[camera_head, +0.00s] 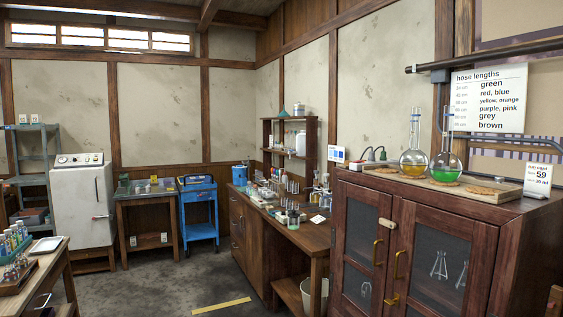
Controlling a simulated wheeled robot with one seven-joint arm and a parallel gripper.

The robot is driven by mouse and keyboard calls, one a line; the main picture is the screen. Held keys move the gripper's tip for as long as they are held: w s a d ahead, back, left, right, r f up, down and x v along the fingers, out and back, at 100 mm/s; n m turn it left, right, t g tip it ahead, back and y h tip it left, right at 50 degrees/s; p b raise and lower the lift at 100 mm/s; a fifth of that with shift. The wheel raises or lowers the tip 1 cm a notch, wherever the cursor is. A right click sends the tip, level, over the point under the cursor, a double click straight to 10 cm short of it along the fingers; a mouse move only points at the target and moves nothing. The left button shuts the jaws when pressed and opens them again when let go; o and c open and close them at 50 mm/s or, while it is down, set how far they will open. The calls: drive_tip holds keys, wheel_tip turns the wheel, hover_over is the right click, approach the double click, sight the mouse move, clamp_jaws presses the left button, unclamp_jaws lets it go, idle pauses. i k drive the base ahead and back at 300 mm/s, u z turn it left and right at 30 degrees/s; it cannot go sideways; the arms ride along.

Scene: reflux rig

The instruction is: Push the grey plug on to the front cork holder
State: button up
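My gripper is not in view. On top of the dark wooden cabinet at the right is a pale board (425,182) with several brown cork rings. A round flask with orange liquid (413,160) and one with green liquid (446,165) stand on it, over cork. The cork ring at the right (481,189) is bare. Small dark and reddish items with thin curved stems (372,155) stand at the board's left end. They are too small to tell whether one is the grey plug. I cannot tell which cork is the front holder.
The glass-door cabinet (485,240) has brass handles. A bench (285,225) crowded with glassware runs left of it. A table with bottles (50,262) is at lower left. A blue cart (200,210) and white fridge (83,200) stand behind. The middle floor (160,285) is clear.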

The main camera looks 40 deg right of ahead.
sight(372, 153)
drive_tip(key=z, duration=0.1)
drive_tip(key=i, duration=1.55)
drive_tip(key=z, duration=0.85)
drive_tip(key=i, duration=1)
drive_tip(key=z, duration=1.55)
drive_tip(key=i, duration=0.6)
drive_tip(key=z, duration=0.45)
